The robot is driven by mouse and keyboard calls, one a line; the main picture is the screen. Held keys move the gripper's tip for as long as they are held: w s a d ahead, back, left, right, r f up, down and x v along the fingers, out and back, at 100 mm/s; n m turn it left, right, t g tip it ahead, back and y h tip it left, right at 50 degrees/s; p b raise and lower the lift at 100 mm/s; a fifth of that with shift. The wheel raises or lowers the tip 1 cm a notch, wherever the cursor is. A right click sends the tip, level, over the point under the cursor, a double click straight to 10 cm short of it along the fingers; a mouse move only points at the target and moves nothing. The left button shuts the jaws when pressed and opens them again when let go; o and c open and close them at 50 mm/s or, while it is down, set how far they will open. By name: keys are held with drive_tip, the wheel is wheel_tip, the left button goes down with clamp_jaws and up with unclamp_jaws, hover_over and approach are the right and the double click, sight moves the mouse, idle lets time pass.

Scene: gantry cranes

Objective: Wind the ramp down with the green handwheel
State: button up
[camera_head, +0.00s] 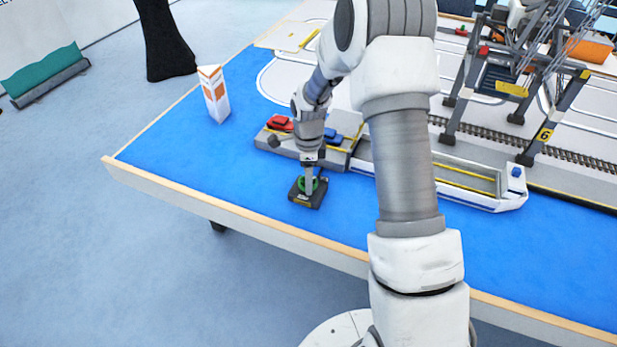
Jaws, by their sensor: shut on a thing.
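The green handwheel (300,184) sits on a small black base (307,200) with a yellow mark, on the blue table top near its front edge. My gripper (309,190) points straight down at the handwheel and is shut on it, covering part of its rim. My arm reaches across the table from the right.
A red car (280,123) and a blue car (331,136) stand on the model behind my gripper. A white and orange triangular box (214,94) stands to the left. A gantry crane (543,135) and rails are at the right. Blue table around the handwheel's left is clear.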

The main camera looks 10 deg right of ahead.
drive_tip(key=n, duration=0.5)
drive_tip(key=shift+b, duration=0.4)
drive_tip(key=n, duration=0.5)
drive_tip(key=shift+w+n, duration=0.1)
drive_tip(key=shift+n, duration=0.3)
drive_tip(key=n, duration=0.5)
drive_tip(key=shift+a, duration=0.1)
drive_tip(key=n, duration=0.5)
drive_tip(key=shift+n, duration=0.4)
drive_tip(key=n+p, duration=0.1)
drive_tip(key=n, duration=0.4)
drive_tip(key=shift+r+n, duration=0.1)
drive_tip(key=shift+n, duration=0.2)
drive_tip(key=n+p, duration=0.1)
drive_tip(key=n, duration=0.4)
drive_tip(key=n+p, duration=0.2)
drive_tip(key=n, duration=0.3)
drive_tip(key=shift+n, duration=0.4)
drive_tip(key=shift+n+p, duration=1.1)
drive_tip(key=shift+n, duration=1.1)
